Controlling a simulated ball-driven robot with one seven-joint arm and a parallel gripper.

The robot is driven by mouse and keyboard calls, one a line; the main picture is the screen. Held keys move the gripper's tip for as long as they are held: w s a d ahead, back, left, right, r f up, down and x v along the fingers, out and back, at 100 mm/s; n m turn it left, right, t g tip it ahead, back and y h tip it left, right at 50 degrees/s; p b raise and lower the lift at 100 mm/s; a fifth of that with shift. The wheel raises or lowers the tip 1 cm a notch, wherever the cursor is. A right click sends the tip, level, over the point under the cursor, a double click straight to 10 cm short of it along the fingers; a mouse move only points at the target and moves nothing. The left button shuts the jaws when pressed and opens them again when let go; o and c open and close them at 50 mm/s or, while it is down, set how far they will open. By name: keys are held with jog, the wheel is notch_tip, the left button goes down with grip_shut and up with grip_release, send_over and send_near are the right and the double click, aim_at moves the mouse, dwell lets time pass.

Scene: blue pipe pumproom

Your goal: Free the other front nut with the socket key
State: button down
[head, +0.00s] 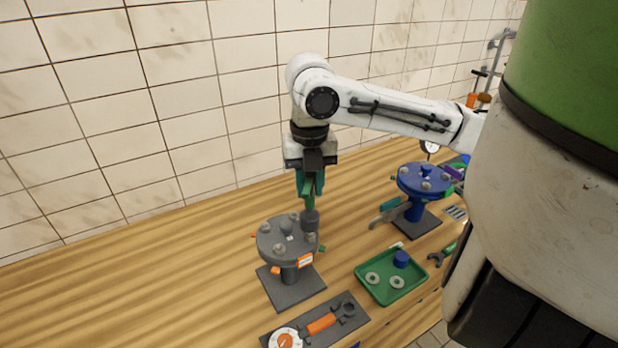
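My gripper (311,190) points straight down over the grey flange and its teal fingers are closed around the green handle of the socket key. The dark grey socket of the key (310,219) hangs upright below the fingers, at the right side of the flange's top. Its lower end is over or on a nut there; I cannot tell whether it is seated. The round grey flange (286,251) stands on a dark square base and has several nuts around its rim. An orange-and-white tag hangs at the flange's front.
A green tray (364,293) with two washers and a blue cap lies at the right. A blue flange (421,182) stands behind it, with a wrench beside it. The bench's left side is clear.

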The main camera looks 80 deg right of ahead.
aim_at(309, 208)
jog(key=shift+f+b, duration=0.55)
jog(key=shift+f, duration=0.5)
jog(key=shift+f, duration=0.15)
jog(key=shift+f+b, duration=0.35)
jog(key=shift+b, duration=0.1)
jog(key=shift+f+b, duration=0.45)
jog(key=shift+f, duration=0.1)
jog(key=n+b, duration=0.2)
jog(key=n, duration=0.3)
jog(key=shift+f, duration=0.2)
jog(key=n+b, duration=0.2)
jog(key=n, duration=0.2)
jog(key=shift+r+n, duration=0.1)
jog(key=shift+n, duration=0.3)
jog(key=shift+r+p, duration=0.35)
jog(key=shift+r, duration=0.15)
